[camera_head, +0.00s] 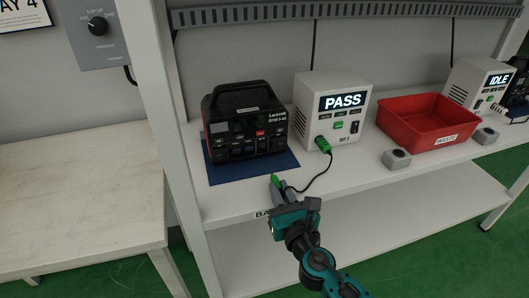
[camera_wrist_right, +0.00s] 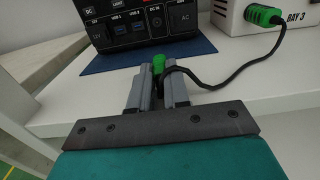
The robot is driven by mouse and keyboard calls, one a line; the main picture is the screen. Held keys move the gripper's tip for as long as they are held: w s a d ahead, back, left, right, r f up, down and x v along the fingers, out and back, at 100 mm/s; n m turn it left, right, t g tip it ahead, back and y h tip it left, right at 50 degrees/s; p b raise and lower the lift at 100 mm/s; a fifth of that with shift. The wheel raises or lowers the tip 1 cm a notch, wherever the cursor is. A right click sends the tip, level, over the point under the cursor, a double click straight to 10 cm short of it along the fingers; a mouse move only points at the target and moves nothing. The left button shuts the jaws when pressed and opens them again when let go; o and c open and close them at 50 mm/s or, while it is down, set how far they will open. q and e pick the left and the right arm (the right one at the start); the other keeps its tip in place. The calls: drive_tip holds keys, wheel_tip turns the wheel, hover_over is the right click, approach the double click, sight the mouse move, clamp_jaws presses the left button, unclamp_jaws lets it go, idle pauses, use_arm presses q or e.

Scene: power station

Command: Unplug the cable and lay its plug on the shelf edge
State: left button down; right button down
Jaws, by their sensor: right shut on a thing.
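My right gripper (camera_head: 283,192) is shut on the green plug (camera_head: 275,180) at the shelf's front edge. In the right wrist view the plug (camera_wrist_right: 158,64) shows between the two grey fingers (camera_wrist_right: 158,92), its lower part hidden by them. I cannot tell whether it touches the shelf (camera_head: 232,207). A black cable (camera_head: 322,172) runs from the plug to a green connector (camera_head: 323,144) on the white tester reading PASS (camera_head: 335,125). The plug is apart from the black power station (camera_head: 245,122), which stands behind it on a blue mat (camera_head: 221,173). My left gripper is out of view.
A red waste bin (camera_head: 400,128) and a grey button box (camera_head: 396,159) stand right of the tester. Another tester reading IDLE (camera_head: 478,82) is farther right. A white post (camera_head: 166,110) rises on the left. Shelf space in front of the tester is mostly clear.

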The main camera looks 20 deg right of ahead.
drive_tip(key=shift+f, duration=0.3)
drive_tip(key=c, duration=1)
unclamp_jaws()
drive_tip(key=shift+s, duration=0.1)
